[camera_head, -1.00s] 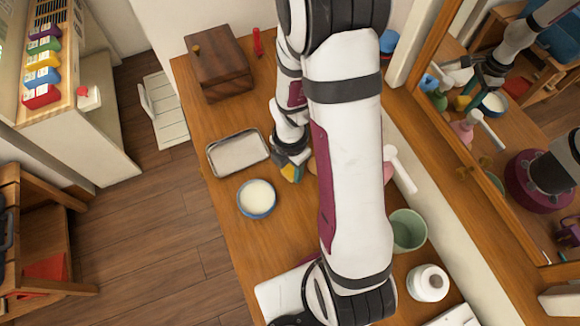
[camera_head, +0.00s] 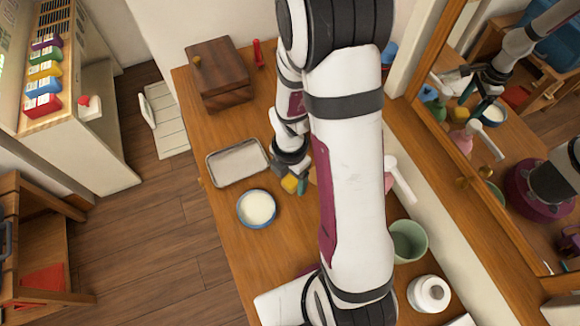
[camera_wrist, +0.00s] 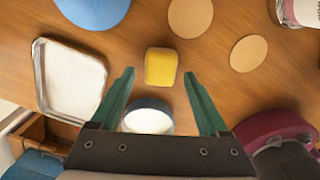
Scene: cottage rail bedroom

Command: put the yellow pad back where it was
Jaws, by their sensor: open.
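The yellow pad (camera_wrist: 160,67) is a small rounded block in the wrist view. It shows between and slightly beyond the tips of my gripper's green fingers (camera_wrist: 159,75), with a gap on each side. My gripper is open and holds nothing. In the head view the yellow pad (camera_head: 290,184) shows just below my gripper (camera_head: 289,184), right of the blue-rimmed bowl. The exact height of the fingertips above the table cannot be told.
A blue bowl with white contents (camera_head: 257,208) and a metal tray (camera_head: 237,162) lie close left of my gripper. A wooden box (camera_head: 220,75) stands at the back. A green cup (camera_head: 408,241) and white jar (camera_head: 429,294) stand right. Flat discs (camera_wrist: 248,53) lie beyond the pad.

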